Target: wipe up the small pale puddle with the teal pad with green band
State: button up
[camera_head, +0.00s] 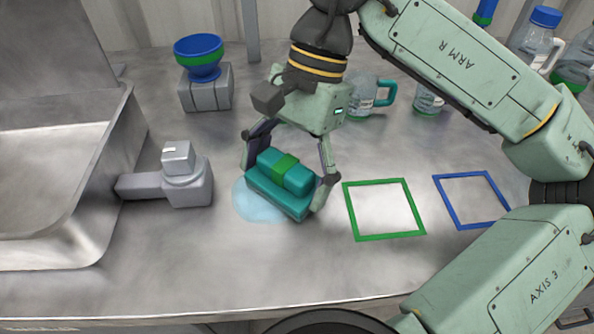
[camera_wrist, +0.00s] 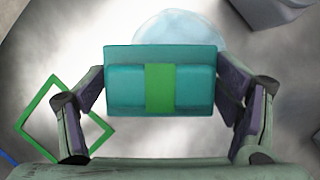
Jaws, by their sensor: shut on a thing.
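The teal pad with a green band (camera_head: 270,178) is held between the fingers of my gripper (camera_head: 287,172), which is shut on its two ends. In the wrist view the pad (camera_wrist: 128,82) fills the middle, between the fingers. The small pale puddle (camera_head: 250,205) is a light blue patch on the metal worktop. The pad covers part of the puddle's right side in the head view. In the wrist view the puddle (camera_wrist: 182,28) shows beyond the pad's far edge. I cannot tell whether the pad touches the worktop.
A grey metal fitting (camera_head: 186,180) stands left of the puddle, beside a metal basin (camera_head: 105,190). A blue and green bowl (camera_head: 200,58) sits on a grey block behind. Green (camera_head: 418,208) and blue (camera_head: 440,200) square outlines lie to the right. Bottles and a jug (camera_head: 362,95) stand at the back.

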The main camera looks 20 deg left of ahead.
aim_at(245, 200)
jog(key=shift+s+a, duration=0.35)
jog(key=shift+a, duration=0.4)
jog(key=shift+s+a+f+b, duration=0.1)
jog(key=shift+s+a+b, duration=0.2)
jog(key=shift+a, duration=0.35)
jog(key=shift+s+a+f+b, duration=0.1)
jog(key=shift+s+a+b, duration=0.15)
jog(key=shift+a, duration=0.4)
jog(key=shift+s+a+r, duration=0.1)
jog(key=shift+a, duration=0.05)
